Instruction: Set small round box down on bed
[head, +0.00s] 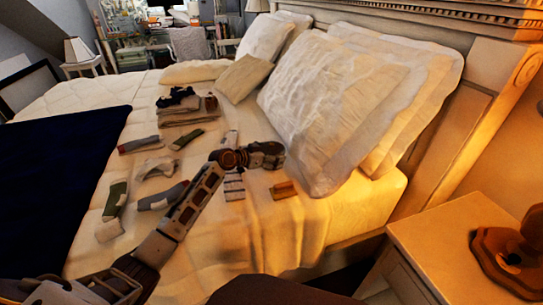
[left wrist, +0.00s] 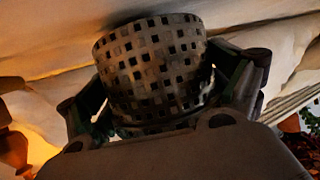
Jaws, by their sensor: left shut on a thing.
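The small round box (left wrist: 152,72), dark with rows of square holes, fills the middle of the left wrist view. It sits between the two fingers of my left gripper (left wrist: 160,88), which is shut on it. In the head view my left gripper (head: 268,155) is over the bed (head: 270,225), in front of the big pillows. The box cannot be clearly made out there. I cannot tell whether it touches the bed. My right gripper is not in view.
Folded clothes (head: 186,112) and several socks (head: 163,200) lie left of the gripper. A small orange-brown item (head: 284,189) lies just below it. Large pillows (head: 335,100) stand against the headboard (head: 470,100). The near right of the bed is clear. A nightstand (head: 430,235) stands at right.

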